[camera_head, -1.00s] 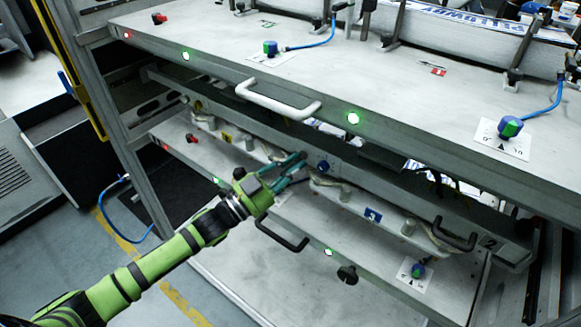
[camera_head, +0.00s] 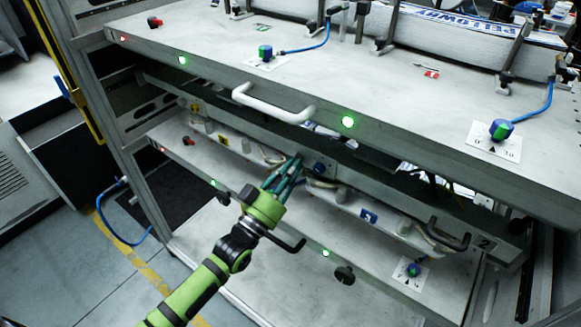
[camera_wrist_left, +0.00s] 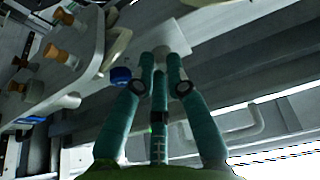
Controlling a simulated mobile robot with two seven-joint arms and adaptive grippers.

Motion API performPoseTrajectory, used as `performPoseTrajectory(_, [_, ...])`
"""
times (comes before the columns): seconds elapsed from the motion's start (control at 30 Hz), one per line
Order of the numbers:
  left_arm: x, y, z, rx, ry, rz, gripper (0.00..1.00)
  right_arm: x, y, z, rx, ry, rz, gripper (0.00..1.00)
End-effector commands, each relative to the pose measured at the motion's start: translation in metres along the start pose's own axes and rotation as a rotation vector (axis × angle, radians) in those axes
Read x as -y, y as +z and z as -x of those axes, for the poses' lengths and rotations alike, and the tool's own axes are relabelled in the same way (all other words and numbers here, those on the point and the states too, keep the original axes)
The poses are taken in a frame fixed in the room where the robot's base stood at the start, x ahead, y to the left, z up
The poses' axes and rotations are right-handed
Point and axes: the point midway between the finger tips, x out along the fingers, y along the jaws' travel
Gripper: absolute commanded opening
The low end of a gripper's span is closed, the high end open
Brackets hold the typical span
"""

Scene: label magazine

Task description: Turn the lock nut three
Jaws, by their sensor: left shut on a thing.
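My left gripper (camera_head: 295,162) reaches up to the grey rail between the upper and lower shelves. It also shows in the wrist view (camera_wrist_left: 165,58), where its teal fingers close together at a pale block (camera_wrist_left: 170,42) on the rail. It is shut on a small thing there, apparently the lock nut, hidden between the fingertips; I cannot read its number. A blue round knob (camera_head: 320,168) sits on the rail just right of the fingertips; a blue knob (camera_wrist_left: 120,75) shows left of the fingers in the wrist view. My right gripper is not in view.
The upper shelf with its white handle (camera_head: 273,105) overhangs the rail. Another black handle (camera_head: 287,238) is close to my wrist.

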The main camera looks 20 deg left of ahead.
Motion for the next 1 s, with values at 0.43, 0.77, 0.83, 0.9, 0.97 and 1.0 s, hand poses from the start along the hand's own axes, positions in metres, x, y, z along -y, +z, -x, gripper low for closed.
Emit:
performPoseTrajectory(0.43, [0.0013,-0.0081,-0.0038,-0.020,-0.022,0.049,0.00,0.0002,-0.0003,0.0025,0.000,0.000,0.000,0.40])
performPoseTrajectory(0.77, [0.0016,-0.0091,-0.0042,-0.023,-0.022,0.048,0.39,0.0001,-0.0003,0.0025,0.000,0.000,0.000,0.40])
performPoseTrajectory(0.83, [0.0012,-0.0081,-0.0038,-0.020,-0.022,0.048,0.39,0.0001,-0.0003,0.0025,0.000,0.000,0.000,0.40])
performPoseTrajectory(0.9, [0.0009,-0.0067,-0.0032,-0.017,-0.021,0.048,0.39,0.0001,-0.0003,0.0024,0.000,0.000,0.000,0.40])
performPoseTrajectory(0.97, [0.0007,-0.0057,-0.0027,-0.014,-0.021,0.048,0.39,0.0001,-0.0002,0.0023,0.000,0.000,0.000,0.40])
performPoseTrajectory(1.0, [0.0006,-0.0051,-0.0024,-0.013,-0.021,0.048,0.39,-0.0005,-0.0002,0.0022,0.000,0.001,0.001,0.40])
